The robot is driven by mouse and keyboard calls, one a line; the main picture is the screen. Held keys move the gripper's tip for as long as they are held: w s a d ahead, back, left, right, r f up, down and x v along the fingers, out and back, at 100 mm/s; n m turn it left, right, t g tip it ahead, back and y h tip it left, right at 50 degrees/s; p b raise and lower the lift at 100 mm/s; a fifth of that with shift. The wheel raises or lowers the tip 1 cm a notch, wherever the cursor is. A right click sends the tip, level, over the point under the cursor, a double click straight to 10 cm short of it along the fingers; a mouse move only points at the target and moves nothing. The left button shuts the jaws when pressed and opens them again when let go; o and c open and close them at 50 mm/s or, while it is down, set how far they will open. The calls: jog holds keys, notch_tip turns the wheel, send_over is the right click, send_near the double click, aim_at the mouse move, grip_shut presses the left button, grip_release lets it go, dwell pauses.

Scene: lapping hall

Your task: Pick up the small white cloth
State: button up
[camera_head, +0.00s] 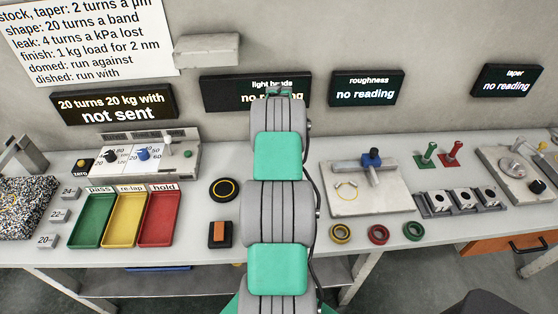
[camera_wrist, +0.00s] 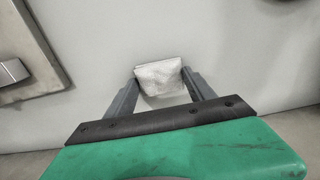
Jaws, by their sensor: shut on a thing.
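The small white cloth (camera_wrist: 159,75) is between the fingertips of my gripper (camera_wrist: 160,84) in the wrist view. It looks folded and slightly creased. My gripper is shut on it, one finger at each side. Behind it is a plain pale surface; I cannot tell whether the cloth touches it. In the head view my arm covers the middle of the bench, and the cloth and fingertips are hidden behind it.
Green, yellow and red trays (camera_head: 92,219) stand left of my arm. A black round pad (camera_head: 224,190) and an orange block (camera_head: 219,233) lie beside it. A plate with a blue-knobbed fixture (camera_head: 368,204) and several rings (camera_head: 378,234) are to the right.

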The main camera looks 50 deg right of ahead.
jog(key=shift+r, duration=0.1)
jog(key=shift+c, duration=0.3)
jog(key=shift+r+b, duration=0.25)
jog(key=shift+b, duration=0.05)
jog(key=r, duration=0.1)
jog(key=r+b, duration=0.1)
jog(key=r, duration=0.1)
jog(key=shift+w+a, duration=0.2)
jog(key=shift+a, duration=0.1)
jog(key=w+a+r+b, duration=0.3)
jog(key=a+r, duration=0.6)
jog(key=a, duration=0.3)
jog(key=shift+w+a+r, duration=0.15)
jog(key=shift+w+a, duration=0.2)
jog(key=shift+w, duration=0.2)
